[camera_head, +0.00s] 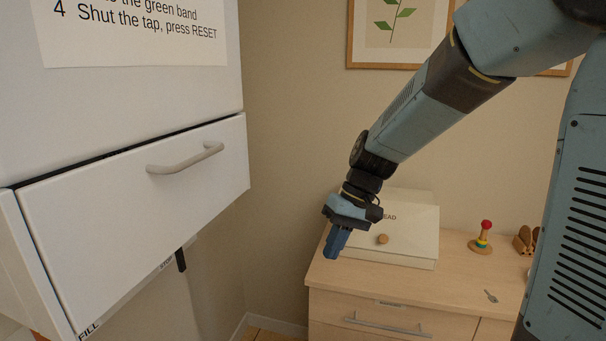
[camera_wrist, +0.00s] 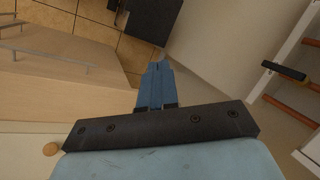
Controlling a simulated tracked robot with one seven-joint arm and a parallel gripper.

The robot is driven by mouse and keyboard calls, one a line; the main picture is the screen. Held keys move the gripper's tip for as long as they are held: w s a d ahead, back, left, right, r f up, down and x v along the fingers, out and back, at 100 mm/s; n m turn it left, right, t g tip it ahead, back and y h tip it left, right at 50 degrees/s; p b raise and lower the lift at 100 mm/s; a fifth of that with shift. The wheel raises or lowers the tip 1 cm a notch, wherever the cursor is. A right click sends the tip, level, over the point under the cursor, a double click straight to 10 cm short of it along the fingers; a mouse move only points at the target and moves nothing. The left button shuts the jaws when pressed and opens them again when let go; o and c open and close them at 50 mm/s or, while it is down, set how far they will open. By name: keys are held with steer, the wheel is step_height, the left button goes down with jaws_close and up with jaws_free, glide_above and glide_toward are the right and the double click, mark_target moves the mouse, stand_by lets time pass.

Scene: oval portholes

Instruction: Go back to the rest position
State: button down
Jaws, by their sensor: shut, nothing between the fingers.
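My arm comes in from the upper right in the head view. My gripper (camera_head: 335,244) points downward in front of the left end of the wooden dresser and the cream bread box. In the wrist view my gripper (camera_wrist: 157,68) shows as two blue fingers pressed together, with nothing between them. It is clear of the surfaces around it.
Open space lies between cabinet and dresser.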

steer(key=s+d+r+m+t+h, duration=0.2)
steer(key=s+d+r, duration=0.3)
steer(key=d, duration=0.3)
steer(key=s+d+r+m+t+h, duration=0.2)
steer(key=s+d+r+t, duration=0.3)
steer(key=s+d, duration=0.3)
steer(key=shift+d+r+t, duration=0.3)
steer(key=shift+d+r, duration=0.15)
steer(key=shift+d, duration=0.05)
steer(key=shift+s, duration=0.1)
